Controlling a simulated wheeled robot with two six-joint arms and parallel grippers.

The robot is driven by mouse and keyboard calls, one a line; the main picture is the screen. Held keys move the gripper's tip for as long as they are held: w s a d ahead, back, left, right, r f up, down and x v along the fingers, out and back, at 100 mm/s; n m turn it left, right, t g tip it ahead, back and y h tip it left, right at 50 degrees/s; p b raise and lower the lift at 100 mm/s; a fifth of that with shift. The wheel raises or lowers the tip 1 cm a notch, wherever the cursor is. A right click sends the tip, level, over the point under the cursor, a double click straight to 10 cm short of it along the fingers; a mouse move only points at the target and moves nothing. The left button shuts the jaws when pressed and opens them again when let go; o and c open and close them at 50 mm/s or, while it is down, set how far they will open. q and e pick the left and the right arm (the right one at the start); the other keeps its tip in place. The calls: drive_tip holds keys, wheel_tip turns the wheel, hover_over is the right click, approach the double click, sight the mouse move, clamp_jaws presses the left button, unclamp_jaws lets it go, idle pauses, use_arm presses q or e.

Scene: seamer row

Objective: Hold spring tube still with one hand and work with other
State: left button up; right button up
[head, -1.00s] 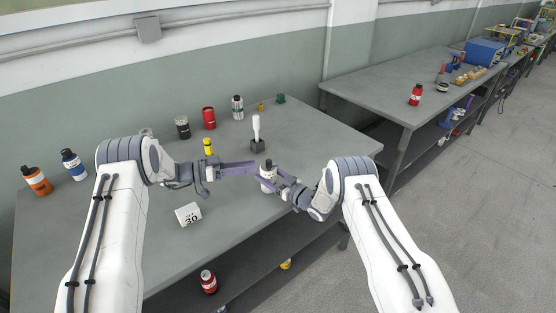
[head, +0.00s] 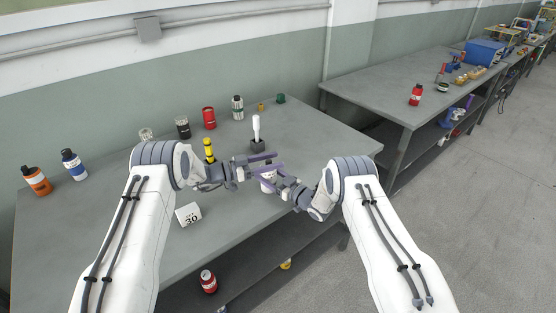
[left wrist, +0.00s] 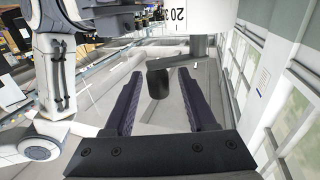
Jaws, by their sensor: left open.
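The spring tube looks like a white bottle (head: 267,184) with a dark cap, standing upright near the table's front right. My right gripper (head: 262,182) has its purple fingers around its body and appears shut on it. My left gripper (head: 279,160) is open, its two purple fingers reaching over the bottle's top from the left. The fingers partly hide the cap. In the left wrist view, a dark cap (left wrist: 158,80) shows between the open left fingers, with a gap on both sides. A white body with black print (left wrist: 172,14) shows above it.
A white-handled tool stands in a dark block (head: 257,147) just behind the grippers. A yellow bottle (head: 208,150) and a white sign marked 30 (head: 188,214) are near my left arm. Several jars line the back, including a red can (head: 209,118). The table's right end is clear.

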use_arm(q)
drive_tip(key=shift+x, duration=1)
drive_tip(key=shift+c, duration=0.4)
clamp_jaws()
drive_tip(key=shift+a, duration=0.1)
drive_tip(key=shift+s+a+m+g+h, duration=0.1)
drive_tip(key=shift+a+m+g+h, duration=0.05)
drive_tip(key=shift+m+g, duration=0.6)
drive_tip(key=shift+a+m+g+h, duration=0.15)
drive_tip(key=shift+m+g, duration=0.3)
drive_tip(key=shift+g, duration=0.5)
drive_tip(key=shift+s+a+m+g, duration=0.15)
drive_tip(key=shift+m+g, duration=0.15)
drive_tip(key=shift+g, duration=0.3)
